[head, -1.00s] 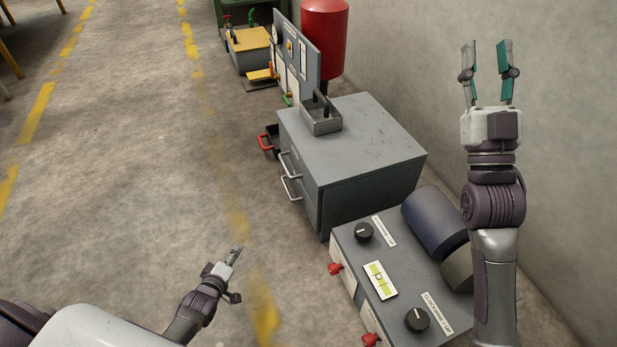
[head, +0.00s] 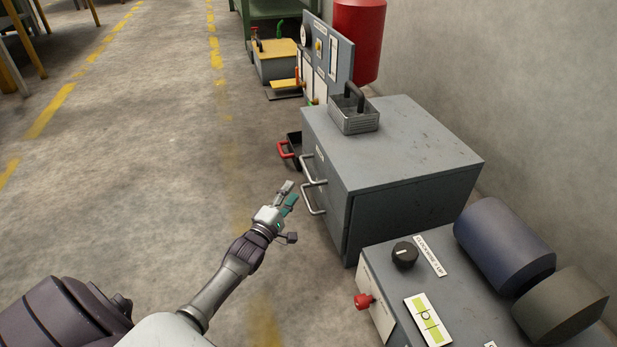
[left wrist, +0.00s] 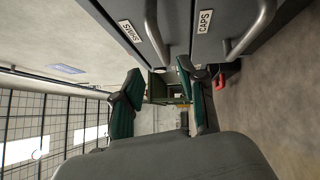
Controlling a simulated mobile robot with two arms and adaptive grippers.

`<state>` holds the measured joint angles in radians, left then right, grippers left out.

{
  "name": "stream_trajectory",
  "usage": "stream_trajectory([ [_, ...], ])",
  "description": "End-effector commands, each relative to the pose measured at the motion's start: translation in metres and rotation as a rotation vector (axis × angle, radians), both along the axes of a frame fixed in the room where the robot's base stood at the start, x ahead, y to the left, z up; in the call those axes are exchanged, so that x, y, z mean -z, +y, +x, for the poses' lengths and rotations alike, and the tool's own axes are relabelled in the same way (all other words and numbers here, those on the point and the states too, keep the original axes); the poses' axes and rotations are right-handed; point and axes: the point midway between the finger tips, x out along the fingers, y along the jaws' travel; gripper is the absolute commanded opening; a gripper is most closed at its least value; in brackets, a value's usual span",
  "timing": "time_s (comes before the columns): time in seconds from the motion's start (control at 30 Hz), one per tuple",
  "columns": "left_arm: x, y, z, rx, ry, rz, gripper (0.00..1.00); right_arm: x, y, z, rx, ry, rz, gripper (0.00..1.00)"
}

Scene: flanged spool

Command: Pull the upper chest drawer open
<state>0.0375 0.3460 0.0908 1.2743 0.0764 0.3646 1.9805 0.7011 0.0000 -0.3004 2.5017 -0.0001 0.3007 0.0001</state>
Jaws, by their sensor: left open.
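The grey chest (head: 420,165) stands right of centre in the head view, and its drawers look shut. Its upper handle (head: 311,171) and lower handle (head: 314,203) are bent metal bars on the left-facing front. My left gripper (head: 290,192) is open and empty, just left of the handles and apart from them. In the left wrist view, which is turned on its side, the upper drawer's handle (left wrist: 154,28) lines up with the gap between my open fingers (left wrist: 161,70). The lower handle (left wrist: 252,28), by the CAPS label, lies to the right. My right gripper is out of view.
A red-handled tray (head: 289,149) is beyond the handles. A control box (head: 385,290) with a dial and red knob stands nearer, at the right.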

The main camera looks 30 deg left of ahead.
Motion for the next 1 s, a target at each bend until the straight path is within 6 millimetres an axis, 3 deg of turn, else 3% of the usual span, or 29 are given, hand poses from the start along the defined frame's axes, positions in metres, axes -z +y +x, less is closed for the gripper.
stream_trajectory([
  [0.03,0.005,0.001,0.012,0.0,-0.005,0.001,0.41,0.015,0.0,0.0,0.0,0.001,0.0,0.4],
  [0.1,0.003,0.002,0.028,0.0,-0.004,0.001,0.41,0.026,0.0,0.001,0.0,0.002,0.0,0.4],
  [0.43,-0.007,0.008,0.085,0.0,0.0,0.003,0.41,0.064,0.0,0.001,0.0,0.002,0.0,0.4],
  [0.6,-0.011,0.008,0.097,0.0,0.002,0.002,0.41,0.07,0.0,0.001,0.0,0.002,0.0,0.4],
  [0.9,-0.012,0.009,0.099,0.0,0.003,0.001,0.41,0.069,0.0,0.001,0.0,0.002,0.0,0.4],
  [1.0,-0.012,0.008,0.099,0.0,0.003,0.001,0.28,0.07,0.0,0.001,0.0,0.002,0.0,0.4],
])
